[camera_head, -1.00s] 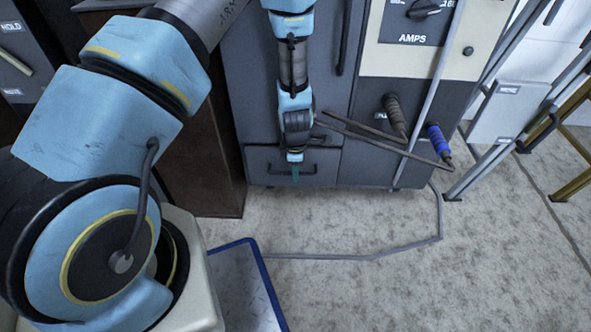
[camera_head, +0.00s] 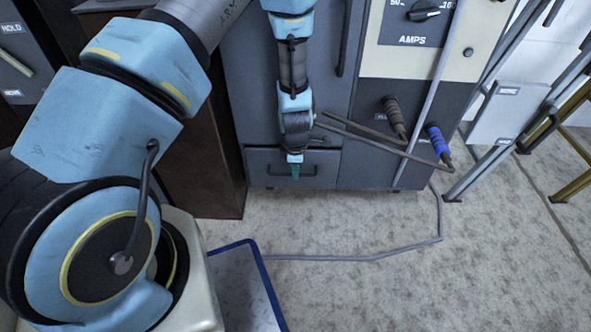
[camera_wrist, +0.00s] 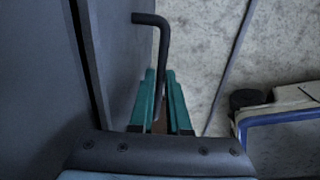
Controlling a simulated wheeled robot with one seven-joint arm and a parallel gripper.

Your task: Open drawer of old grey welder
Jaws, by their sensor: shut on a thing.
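The old grey welder (camera_head: 365,160) stands ahead, with an AMPS dial and two cable plugs on its right part. Its drawer (camera_head: 262,158) is low on the left of the front. The dark drawer handle (camera_head: 308,175) runs across it and shows in the wrist view as a bent bar (camera_wrist: 163,45). My gripper (camera_head: 296,172) is at the handle; its green fingers (camera_wrist: 160,95) lie on both sides of the bar, shut on it. A dark seam shows beside the drawer front in the wrist view; the drawer's inside is hidden.
A grey cable (camera_head: 350,258) runs over the concrete floor. A blue-edged plate (camera_head: 235,285) lies near my base. A brown cabinet side (camera_head: 210,150) stands left of the welder. Metal frames (camera_head: 500,140) stand at the right. The floor before the drawer is mostly clear.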

